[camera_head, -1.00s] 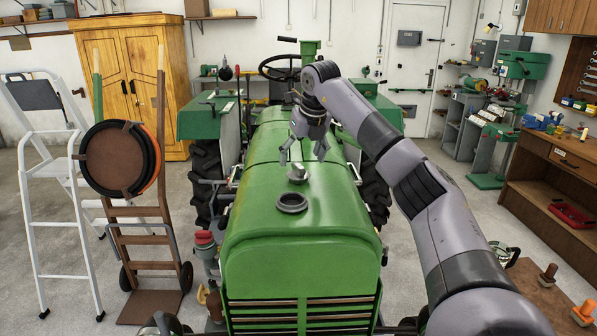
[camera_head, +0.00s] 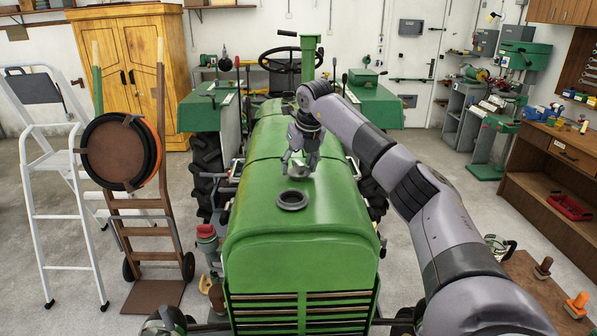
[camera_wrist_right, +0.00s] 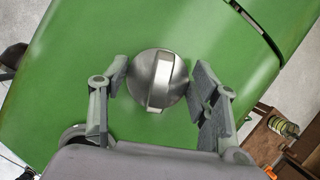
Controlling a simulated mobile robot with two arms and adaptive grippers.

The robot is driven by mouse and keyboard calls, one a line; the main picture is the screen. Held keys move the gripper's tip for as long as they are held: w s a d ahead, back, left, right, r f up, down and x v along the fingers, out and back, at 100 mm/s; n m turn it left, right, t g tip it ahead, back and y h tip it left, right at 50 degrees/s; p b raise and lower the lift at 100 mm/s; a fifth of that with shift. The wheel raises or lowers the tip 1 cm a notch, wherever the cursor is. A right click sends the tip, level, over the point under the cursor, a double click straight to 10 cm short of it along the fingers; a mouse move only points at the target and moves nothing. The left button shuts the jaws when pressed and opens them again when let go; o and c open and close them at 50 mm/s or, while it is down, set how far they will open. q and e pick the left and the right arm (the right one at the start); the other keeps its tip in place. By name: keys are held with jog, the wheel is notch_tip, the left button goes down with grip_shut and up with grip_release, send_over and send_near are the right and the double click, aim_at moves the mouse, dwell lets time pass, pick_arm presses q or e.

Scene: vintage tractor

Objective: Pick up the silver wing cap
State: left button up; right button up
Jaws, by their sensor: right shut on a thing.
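The silver wing cap (camera_head: 300,168) is on the green hood of the tractor (camera_head: 300,222), just behind the round dark filler opening. In the right wrist view the cap (camera_wrist_right: 157,82) is a round silver dome with a raised bar across it. My right gripper (camera_head: 299,171) points down over the cap, with one finger on each side of it. In the wrist view the right gripper (camera_wrist_right: 165,84) is shut on the cap's sides. Whether the cap's underside touches the hood cannot be told. My left gripper is not in view.
The open filler neck (camera_head: 292,200) is in front of the cap. A hand truck (camera_head: 150,225) and a white stepladder (camera_head: 55,190) stand left of the tractor. A wooden workbench (camera_head: 560,175) is at the right. The front hood is clear.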

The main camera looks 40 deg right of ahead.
aim_at(298, 161)
jog(key=c, duration=0.9)
jog(key=shift+r, duration=0.1)
jog(key=shift+r, duration=0.45)
notch_tip(298, 161, up, 8)
jog(key=shift+w+f+b, duration=0.1)
jog(key=shift+f+b, duration=0.05)
jog(key=shift+b, duration=1)
jog(key=shift+r+p, duration=1.15)
jog(key=shift+r, duration=4.5)
